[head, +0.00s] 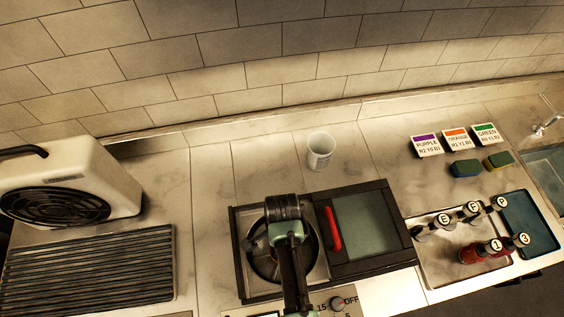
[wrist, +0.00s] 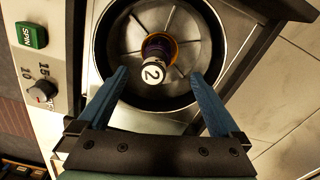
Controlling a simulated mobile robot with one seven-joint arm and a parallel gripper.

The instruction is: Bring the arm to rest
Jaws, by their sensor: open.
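My gripper (wrist: 159,73) is open, its two blue fingers spread over a round metal drum (wrist: 201,40). A dark vial with a white cap marked 2 (wrist: 153,73) stands in the drum's centre and appears between the fingertips in the wrist view. A gap shows on each side of the cap; height above it is hard to tell. In the head view my arm (head: 289,235) reaches over the drum and hides much of it, with the vial and fingertips out of sight.
A lid with a red handle (head: 333,229) lies right of the drum. A white cup (head: 320,151) stands behind. A tray (head: 430,252) with several capped vials is at right, near sponges (head: 465,168) and colour cards (head: 455,139). A heater (head: 75,185) and rack (head: 90,268) stand left.

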